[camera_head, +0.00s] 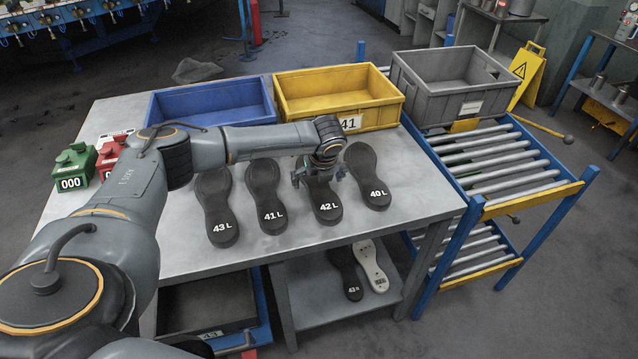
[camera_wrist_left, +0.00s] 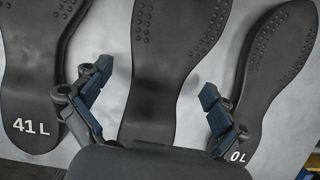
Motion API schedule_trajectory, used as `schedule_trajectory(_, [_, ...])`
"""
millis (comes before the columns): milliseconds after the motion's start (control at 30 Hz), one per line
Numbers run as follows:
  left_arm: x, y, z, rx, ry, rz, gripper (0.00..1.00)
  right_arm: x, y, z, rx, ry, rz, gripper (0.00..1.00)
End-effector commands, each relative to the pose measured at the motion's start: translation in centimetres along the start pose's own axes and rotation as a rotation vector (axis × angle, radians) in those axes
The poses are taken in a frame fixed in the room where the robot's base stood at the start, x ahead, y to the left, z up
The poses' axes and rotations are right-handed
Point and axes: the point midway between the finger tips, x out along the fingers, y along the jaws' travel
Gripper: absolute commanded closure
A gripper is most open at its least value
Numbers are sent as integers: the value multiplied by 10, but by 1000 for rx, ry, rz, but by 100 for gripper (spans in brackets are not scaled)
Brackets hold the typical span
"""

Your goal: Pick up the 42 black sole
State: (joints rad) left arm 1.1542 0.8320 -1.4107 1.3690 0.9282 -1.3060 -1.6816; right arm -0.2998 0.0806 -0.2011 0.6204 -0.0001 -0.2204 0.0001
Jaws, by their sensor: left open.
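The black sole marked 42 L (camera_head: 327,208) lies flat on the grey table, third from the left in a row of black soles. My left gripper (camera_head: 319,174) is over its upper part and hides some of it. In the left wrist view, the middle sole (camera_wrist_left: 165,60) lies between the spread fingers of the left gripper (camera_wrist_left: 156,80). A gap shows on both sides of it. Its label end is hidden by the gripper body. I cannot tell the gripper's exact height above it. My right gripper is out of view.
Sole 41 L (camera_head: 266,200) lies left of it, sole 40 L (camera_head: 368,178) right, and sole 43 L (camera_head: 218,210) farther left. Behind are blue (camera_head: 212,102), yellow (camera_head: 300,104) and grey (camera_head: 440,104) crates. More soles lie on the lower shelf (camera_head: 310,295).

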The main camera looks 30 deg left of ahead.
Motion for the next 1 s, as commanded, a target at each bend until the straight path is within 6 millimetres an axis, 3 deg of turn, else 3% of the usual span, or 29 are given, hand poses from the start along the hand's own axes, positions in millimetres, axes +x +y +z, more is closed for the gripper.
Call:
schedule_trajectory(200, [1, 0, 0, 0, 0, 0, 5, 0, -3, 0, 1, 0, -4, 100])
schedule_trajectory(533, [0, 0, 0, 0, -1, 0, 71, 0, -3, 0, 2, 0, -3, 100])
schedule_trajectory(833, [-1, 0, 1, -1, -1, 0, 71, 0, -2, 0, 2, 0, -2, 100])
schedule_trajectory(1000, [-13, 0, 7, -3, -2, -3, 71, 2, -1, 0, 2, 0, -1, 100])
